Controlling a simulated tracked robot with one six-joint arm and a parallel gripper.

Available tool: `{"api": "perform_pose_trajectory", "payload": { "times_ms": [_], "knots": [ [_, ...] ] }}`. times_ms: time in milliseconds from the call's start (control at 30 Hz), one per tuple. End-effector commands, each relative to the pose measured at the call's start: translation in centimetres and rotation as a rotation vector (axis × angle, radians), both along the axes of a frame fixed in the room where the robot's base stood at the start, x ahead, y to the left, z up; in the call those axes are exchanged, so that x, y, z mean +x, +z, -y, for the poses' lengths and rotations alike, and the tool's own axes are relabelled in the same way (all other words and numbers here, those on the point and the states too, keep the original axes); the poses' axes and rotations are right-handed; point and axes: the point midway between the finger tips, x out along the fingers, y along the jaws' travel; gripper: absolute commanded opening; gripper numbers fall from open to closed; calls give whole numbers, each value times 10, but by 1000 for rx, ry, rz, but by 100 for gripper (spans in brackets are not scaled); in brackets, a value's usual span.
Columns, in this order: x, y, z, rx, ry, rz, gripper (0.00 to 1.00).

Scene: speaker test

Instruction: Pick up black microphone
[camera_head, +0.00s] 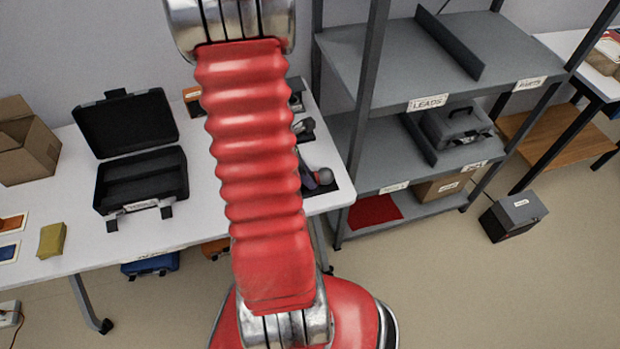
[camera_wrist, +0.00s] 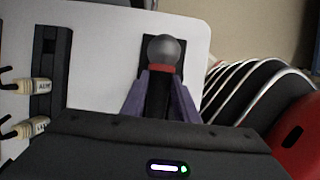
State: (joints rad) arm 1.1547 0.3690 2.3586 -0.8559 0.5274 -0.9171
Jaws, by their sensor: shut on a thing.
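The black microphone (camera_wrist: 165,49) has a round grey head and a red ring below it in the wrist view. My gripper (camera_wrist: 160,88) has its purple-grey fingers on both sides of the dark body and is shut on it. The lower body is hidden behind my gripper's housing. In the head view the microphone's grey head (camera_head: 325,176) shows at the right end of the white table, just right of my arm. My gripper (camera_head: 309,179) is partly hidden there by my red arm. A black mat (camera_head: 342,188) lies under or behind the microphone; the gap between them cannot be told.
An open black case (camera_head: 142,180) stands on the white table (camera_head: 180,233), left of my arm. A cardboard box (camera_head: 27,142) is at the far left. A grey shelf (camera_head: 385,75) stands right of the table. Two cable connectors (camera_wrist: 36,85) lie left of the microphone.

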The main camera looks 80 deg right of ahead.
Motion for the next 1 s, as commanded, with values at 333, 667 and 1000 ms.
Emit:
{"api": "perform_pose_trajectory", "payload": {
  "times_ms": [333, 667, 1000],
  "knots": [
    [0, 1, 0, -1, 0, 0, 0],
    [0, 24, 1, -5, -1, 2, 0],
    [0, 73, 1, -5, -1, 2, 0]
  ]
}}
